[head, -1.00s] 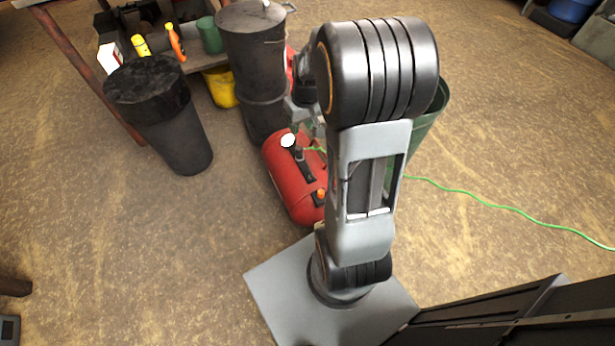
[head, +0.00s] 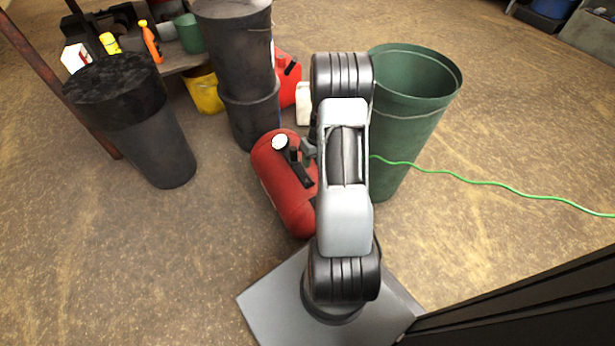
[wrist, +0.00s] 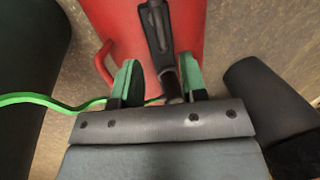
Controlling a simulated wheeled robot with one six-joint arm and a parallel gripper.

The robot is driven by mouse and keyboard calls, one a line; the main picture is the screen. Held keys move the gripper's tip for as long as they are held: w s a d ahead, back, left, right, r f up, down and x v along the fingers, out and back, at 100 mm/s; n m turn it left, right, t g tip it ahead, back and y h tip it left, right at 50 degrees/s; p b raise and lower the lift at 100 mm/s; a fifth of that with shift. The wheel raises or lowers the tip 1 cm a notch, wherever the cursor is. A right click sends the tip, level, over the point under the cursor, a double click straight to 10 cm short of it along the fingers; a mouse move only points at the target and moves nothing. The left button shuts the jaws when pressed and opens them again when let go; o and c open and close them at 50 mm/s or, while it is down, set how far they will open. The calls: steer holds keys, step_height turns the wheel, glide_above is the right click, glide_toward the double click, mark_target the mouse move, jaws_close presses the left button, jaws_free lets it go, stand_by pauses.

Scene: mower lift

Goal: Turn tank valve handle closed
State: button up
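A red tank (head: 285,185) lies on the floor left of my arm in the head view, and its red body (wrist: 115,25) fills the top middle of the wrist view. A black handle (head: 299,168) and a white-faced gauge (head: 279,142) sit on its top. My gripper (wrist: 160,68) is open in the wrist view, its green-padded fingers apart over the tank. A dark lever-like part (wrist: 158,30) and its rounded end lie between the fingers, nearer the right one; I cannot tell if they touch. I cannot clearly make out the valve handle.
A green bin (head: 410,100) stands close right of my arm. A green hose (head: 480,182) runs right across the floor and shows in the wrist view (wrist: 50,100). Dark drums (head: 245,80) and a black bin (head: 140,120) stand left. Floor at far left is clear.

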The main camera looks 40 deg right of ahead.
mark_target(308, 174)
steer(key=f, duration=0.2)
steer(key=a+f+b, duration=0.1)
steer(key=f, duration=0.2)
steer(key=f+b, duration=0.1)
steer(key=f, duration=0.1)
steer(key=shift+w+a+f, duration=0.1)
steer(key=shift+a+f, duration=0.05)
steer(key=shift+a, duration=0.1)
jaws_close()
